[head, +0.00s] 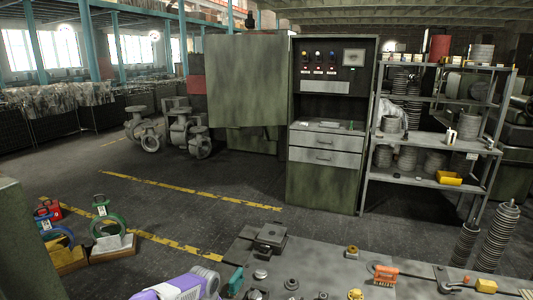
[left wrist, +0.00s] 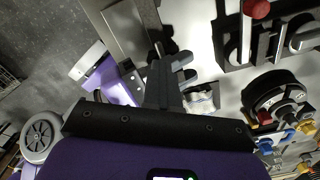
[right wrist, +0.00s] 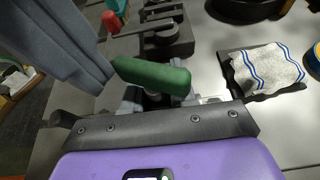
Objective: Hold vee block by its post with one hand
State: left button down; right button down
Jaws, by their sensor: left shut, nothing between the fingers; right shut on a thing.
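The vee block (right wrist: 55,40) appears to be the large grey body close up at the upper left of the right wrist view. A green cylinder (right wrist: 152,74), apparently its post, meets it at one end. My right gripper (right wrist: 158,98) is shut on this post, which hides part of the fingers. In the left wrist view a grey slab (left wrist: 127,28), probably the same block, is beside a purple part of my other gripper. My left gripper (left wrist: 162,75) is shut and empty, apart from the slab. A purple gripper body of mine shows at the head view's bottom edge.
A white cloth with blue stripes (right wrist: 268,68) lies right of my right gripper. Clamps (right wrist: 160,32) stand beyond it. Open floor lies beyond the table edge.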

pick_arm(q)
jog(key=shift+w+d, duration=0.1)
jog(key=shift+d, duration=0.2)
jog(key=shift+w+d+r, duration=0.1)
jog(key=shift+w+d, duration=0.85)
jog(key=shift+d, duration=0.3)
jog(key=shift+a, duration=0.2)
jog(key=r, duration=0.6)
jog(key=shift+w+a, duration=0.15)
jog(key=shift+w, duration=0.15)
dwell(0.4)
